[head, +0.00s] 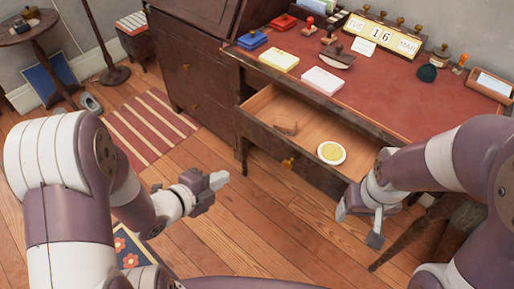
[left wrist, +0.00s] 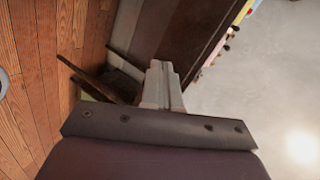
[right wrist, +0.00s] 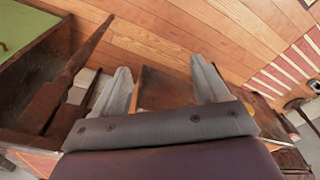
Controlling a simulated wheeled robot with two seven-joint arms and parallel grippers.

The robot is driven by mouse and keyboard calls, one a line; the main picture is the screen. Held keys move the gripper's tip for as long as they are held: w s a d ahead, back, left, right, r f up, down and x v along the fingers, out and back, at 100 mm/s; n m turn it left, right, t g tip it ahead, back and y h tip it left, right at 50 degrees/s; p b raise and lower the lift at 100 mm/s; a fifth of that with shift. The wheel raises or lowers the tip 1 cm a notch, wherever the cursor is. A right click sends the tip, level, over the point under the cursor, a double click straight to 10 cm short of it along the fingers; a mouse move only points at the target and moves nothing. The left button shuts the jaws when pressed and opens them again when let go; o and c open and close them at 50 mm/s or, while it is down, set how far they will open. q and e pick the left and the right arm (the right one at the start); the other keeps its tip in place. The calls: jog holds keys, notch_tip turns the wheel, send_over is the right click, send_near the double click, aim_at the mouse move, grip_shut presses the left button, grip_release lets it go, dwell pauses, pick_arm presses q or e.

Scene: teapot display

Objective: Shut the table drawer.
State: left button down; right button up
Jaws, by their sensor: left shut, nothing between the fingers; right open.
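The table drawer (head: 276,105) is pulled open from under the red-topped writing table (head: 390,92) in the head view. Its wooden front carries a brass knob (head: 289,162). A round white and yellow dish (head: 331,152) and a small brown wooden piece (head: 286,127) lie inside. My left gripper (head: 219,180) is shut and empty, in front of the drawer and to the left of its knob. It also shows shut in the left wrist view (left wrist: 160,66). My right gripper (head: 358,224) is open and empty near the drawer front's right end; its spread fingers show in the right wrist view (right wrist: 163,80).
Stamps, coloured pads and a date display (head: 382,38) stand on the tabletop. A dark cabinet (head: 200,80) stands left of the table. A striped rug (head: 150,128) lies on the wooden floor.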

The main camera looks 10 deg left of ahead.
pick_arm(q)
notch_tip(320, 180, up, 3)
jog(key=d+m+h, duration=0.1)
jog(key=m, duration=0.1)
jog(key=m+b, duration=0.1)
jog(key=b, duration=0.2)
send_near(271, 141)
jog(key=shift+t+h, duration=0.3)
jog(key=shift+t, duration=0.1)
jog(key=w+d+f, duration=0.2)
jog(key=w, duration=0.1)
jog(key=shift+w+d+f, duration=0.25)
jog(key=shift+d+f, duration=0.1)
jog(key=shift+w+d, duration=0.45)
jog(key=shift+w, duration=0.2)
jog(key=shift+w+d+b, duration=0.3)
jog(key=shift+w+b, duration=0.1)
jog(key=w+d+b, duration=0.1)
jog(key=w+d, duration=0.2)
jog(key=w, duration=0.1)
jog(key=w+d+b, duration=0.1)
jog(key=w+d, duration=0.3)
jog(key=w, duration=0.1)
jog(key=w+d+b, duration=0.2)
jog(key=w+d, duration=0.1)
jog(key=w, duration=0.2)
jog(key=shift+w+d, duration=0.2)
jog(key=shift+r, duration=0.25)
